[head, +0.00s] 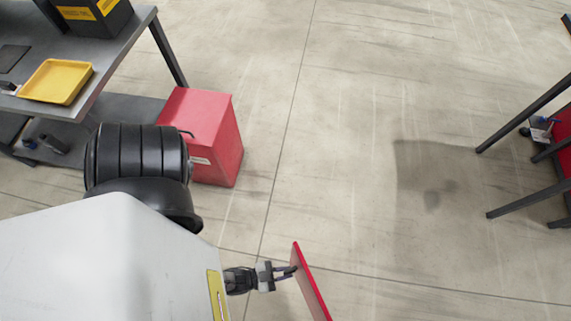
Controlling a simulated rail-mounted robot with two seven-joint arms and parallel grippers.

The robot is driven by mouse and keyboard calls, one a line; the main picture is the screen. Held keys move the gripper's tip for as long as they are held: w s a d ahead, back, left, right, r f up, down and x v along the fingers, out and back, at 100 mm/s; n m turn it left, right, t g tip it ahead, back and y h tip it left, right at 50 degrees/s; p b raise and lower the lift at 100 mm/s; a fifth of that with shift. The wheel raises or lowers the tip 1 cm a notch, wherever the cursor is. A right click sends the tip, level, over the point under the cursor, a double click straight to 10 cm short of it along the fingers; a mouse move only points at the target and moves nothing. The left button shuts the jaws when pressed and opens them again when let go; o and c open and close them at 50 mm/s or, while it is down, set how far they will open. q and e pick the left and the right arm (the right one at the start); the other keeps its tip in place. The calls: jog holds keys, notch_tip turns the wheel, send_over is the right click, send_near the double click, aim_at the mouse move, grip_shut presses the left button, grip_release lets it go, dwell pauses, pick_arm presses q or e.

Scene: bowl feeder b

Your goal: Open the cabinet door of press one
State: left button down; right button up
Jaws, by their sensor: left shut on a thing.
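A thin red panel (310,284), which looks like the cabinet door, stands nearly edge-on at the bottom centre of the head view. Its lower part runs out of the picture. My left gripper (287,271) is shut at the left side of this panel, near its upper end. The handle between the fingers is too small to make out. The body of press one and the door's hinge cannot be made out. My right gripper is not in view.
A red box (216,120) stands on the floor beside a grey workbench (118,62) carrying a yellow tray (57,81) and a dark bin (92,17). At the right edge are dark table legs (525,112). The floor (340,150) between is clear.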

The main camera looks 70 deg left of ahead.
pick_arm(q)
jog(key=c, duration=1.1)
grip_release()
jog(key=shift+c, duration=0.2)
jog(key=s+a, duration=0.1)
jog(key=s, duration=1.2)
jog(key=shift+s, duration=0.4)
jog(key=shift+a, duration=0.1)
